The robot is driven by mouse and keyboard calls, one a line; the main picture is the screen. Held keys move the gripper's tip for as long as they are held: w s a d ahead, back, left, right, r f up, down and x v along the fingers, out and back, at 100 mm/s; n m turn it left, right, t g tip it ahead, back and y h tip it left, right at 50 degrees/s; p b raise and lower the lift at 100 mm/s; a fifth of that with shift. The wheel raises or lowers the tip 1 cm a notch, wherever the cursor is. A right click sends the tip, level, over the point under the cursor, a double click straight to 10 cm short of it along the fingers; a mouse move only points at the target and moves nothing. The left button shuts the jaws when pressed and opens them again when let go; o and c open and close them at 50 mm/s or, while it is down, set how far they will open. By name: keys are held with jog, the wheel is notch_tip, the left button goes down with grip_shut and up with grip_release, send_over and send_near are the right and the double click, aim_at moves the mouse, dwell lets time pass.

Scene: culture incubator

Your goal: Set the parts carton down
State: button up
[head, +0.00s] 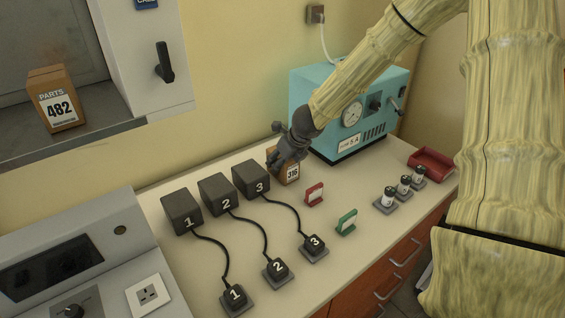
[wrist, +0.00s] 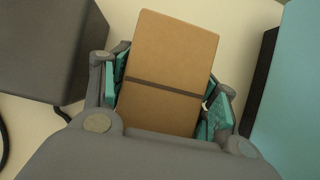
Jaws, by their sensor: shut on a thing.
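A brown parts carton with a white label reading 316 (head: 292,172) is at the back of the bench, between the block marked 3 and the teal incubator. My gripper (head: 287,155) is over it and hides part of it. In the wrist view the carton (wrist: 168,65) lies between the teal-padded fingers of my gripper (wrist: 165,95), which is shut on it. The carton's top, with a dark strip across it, faces the camera and looks slightly turned. I cannot tell whether its base touches the bench.
The teal incubator (head: 313,91) is close on the right, block 3 (head: 251,177) close on the left. Red (head: 314,195) and green (head: 346,222) card stands are in front. Bench (head: 330,175) beside the carton is clear.

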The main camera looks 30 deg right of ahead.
jog(key=o, duration=1.3)
jog(key=shift+d, duration=0.1)
jog(key=p+v, duration=0.5)
jog(key=v, duration=0.7)
